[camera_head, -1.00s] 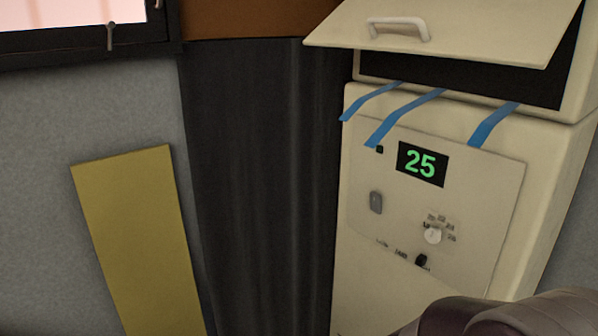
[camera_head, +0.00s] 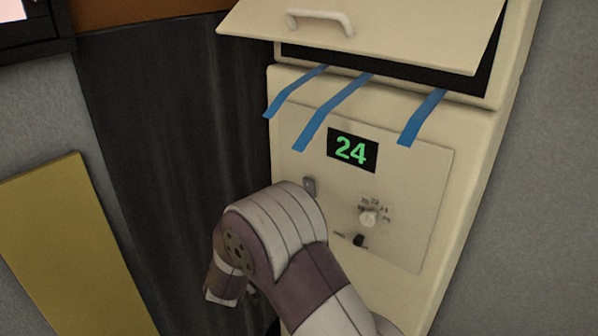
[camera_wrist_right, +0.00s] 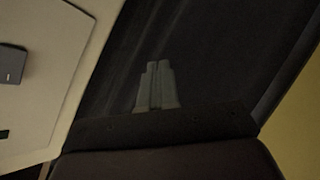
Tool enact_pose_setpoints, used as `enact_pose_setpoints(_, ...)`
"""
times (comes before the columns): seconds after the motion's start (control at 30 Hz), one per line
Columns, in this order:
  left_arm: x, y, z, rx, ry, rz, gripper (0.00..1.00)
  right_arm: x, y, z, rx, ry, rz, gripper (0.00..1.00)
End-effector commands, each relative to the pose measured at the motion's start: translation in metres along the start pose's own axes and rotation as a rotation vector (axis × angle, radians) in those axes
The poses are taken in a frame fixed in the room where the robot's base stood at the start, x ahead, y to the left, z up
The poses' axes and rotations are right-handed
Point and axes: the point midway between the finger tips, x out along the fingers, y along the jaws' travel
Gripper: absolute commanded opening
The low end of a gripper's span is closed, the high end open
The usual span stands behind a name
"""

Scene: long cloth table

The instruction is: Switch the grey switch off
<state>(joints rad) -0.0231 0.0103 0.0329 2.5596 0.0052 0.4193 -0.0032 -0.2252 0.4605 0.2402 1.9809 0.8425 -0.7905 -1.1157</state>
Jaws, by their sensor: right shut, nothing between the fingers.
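The grey switch (camera_head: 310,187) is a small upright rocker at the left of the cream machine's front panel (camera_head: 405,240). In the head view it shows just above my right arm's bent wrist. It also shows at the left edge of the right wrist view (camera_wrist_right: 12,64). My right gripper (camera_wrist_right: 158,66) is shut and empty, with its fingertips in front of the dark curtain and apart from the switch. In the head view my wrist covers the lower left of the panel, and the fingers cannot be made out. My left gripper is not in view.
A green display (camera_head: 352,150) reads 24. A white knob (camera_head: 368,217) and a small black control (camera_head: 359,241) sit right of the switch. Blue strips (camera_head: 333,112) hang below the raised lid (camera_head: 400,30). A dark curtain (camera_head: 170,130) and a yellow board (camera_head: 75,245) stand left.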

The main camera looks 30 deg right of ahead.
Motion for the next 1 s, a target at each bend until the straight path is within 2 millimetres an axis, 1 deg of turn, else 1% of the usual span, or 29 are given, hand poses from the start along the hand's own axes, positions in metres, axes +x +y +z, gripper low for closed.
enact_pose_setpoints(0.03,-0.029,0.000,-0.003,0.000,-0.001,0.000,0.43,0.001,0.026,-0.018,-0.114,-0.016,0.184,0.00)
enact_pose_setpoints(0.07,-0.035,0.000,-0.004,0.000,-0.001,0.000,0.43,0.000,0.037,-0.018,-0.190,-0.047,0.303,0.00)
enact_pose_setpoints(0.1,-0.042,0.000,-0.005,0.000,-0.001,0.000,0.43,-0.005,0.050,-0.017,-0.290,-0.108,0.443,0.00)
enact_pose_setpoints(0.17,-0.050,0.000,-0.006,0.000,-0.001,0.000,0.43,-0.019,0.063,-0.011,-0.423,-0.220,0.612,0.00)
enact_pose_setpoints(0.2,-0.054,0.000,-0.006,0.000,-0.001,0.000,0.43,-0.030,0.068,-0.006,-0.497,-0.296,0.696,0.00)
enact_pose_setpoints(0.3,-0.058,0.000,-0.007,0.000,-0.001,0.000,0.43,-0.050,0.073,0.002,-0.618,-0.439,0.820,0.00)
enact_pose_setpoints(0.43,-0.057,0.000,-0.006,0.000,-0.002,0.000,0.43,-0.058,0.073,0.006,-0.664,-0.501,0.863,0.00)
enact_pose_setpoints(0.63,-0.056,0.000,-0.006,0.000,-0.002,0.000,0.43,-0.057,0.073,0.006,-0.662,-0.498,0.862,0.00)
enact_pose_setpoints(0.73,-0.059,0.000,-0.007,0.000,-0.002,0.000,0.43,-0.056,0.077,0.006,-0.661,-0.498,0.862,0.00)
enact_pose_setpoints(0.87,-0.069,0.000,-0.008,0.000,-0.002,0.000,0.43,-0.047,0.093,0.007,-0.660,-0.500,0.862,0.00)
enact_pose_setpoints(1.0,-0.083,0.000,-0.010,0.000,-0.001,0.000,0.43,-0.031,0.119,0.010,-0.660,-0.500,0.862,0.00)
